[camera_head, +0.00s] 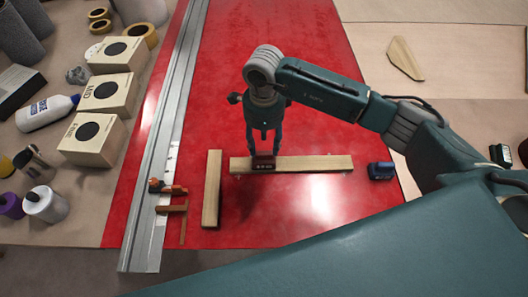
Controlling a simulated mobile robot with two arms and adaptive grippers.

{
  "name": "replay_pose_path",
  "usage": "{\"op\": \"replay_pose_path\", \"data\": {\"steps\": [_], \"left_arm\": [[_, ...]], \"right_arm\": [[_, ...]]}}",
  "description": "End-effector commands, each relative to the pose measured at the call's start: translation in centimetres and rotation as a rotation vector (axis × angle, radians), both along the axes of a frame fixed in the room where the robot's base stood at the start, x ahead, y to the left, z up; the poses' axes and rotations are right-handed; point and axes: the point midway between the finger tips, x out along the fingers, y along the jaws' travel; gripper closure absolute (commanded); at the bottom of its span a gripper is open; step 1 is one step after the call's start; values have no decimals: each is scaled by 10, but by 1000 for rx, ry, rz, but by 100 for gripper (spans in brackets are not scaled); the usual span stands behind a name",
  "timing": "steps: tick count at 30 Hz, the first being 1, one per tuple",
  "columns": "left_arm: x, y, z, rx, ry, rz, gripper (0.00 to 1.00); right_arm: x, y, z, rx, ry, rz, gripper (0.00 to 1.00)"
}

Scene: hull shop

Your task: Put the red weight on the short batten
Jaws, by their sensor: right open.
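A small dark red weight (263,166) with pale marks sits at the left end of a pale wooden batten (315,164) lying crosswise on the red sheet. A second batten (211,190) lies lengthwise just left of it and looks shorter in the picture. My right gripper (263,153) points down over the red weight, open, with its fingertips close to the weight's top. I cannot tell whether the fingers touch it. A blue weight (381,170) lies on the sheet beyond the crosswise batten's right end. My left gripper is not in view.
A long metal rail (165,130) runs along the sheet's left side, with an orange-handled clamp (168,187) by it. Boxes (95,140), bottles and tape rolls crowd the left. The red sheet (310,210) is clear in front of the crosswise batten.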

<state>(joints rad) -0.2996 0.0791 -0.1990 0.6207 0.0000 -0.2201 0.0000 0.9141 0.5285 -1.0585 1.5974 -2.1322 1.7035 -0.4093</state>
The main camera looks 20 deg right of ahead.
Motion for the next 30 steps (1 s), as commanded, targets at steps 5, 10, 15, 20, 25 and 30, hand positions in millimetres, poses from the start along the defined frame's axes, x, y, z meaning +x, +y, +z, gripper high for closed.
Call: {"op": "replay_pose_path", "data": {"steps": [5,10,15,20,25,30], "left_arm": [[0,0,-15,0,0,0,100],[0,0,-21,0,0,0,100],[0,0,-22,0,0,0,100],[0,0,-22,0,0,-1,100],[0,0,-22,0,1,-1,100],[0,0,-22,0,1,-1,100]], "right_arm": [[2,0,37,2,-5,-1,55],[1,0,61,-1,-2,-1,55],[0,0,71,-1,0,-1,55],[0,0,72,-1,1,-1,55],[0,0,72,-1,1,-1,55],[0,0,71,0,1,-1,55]]}}
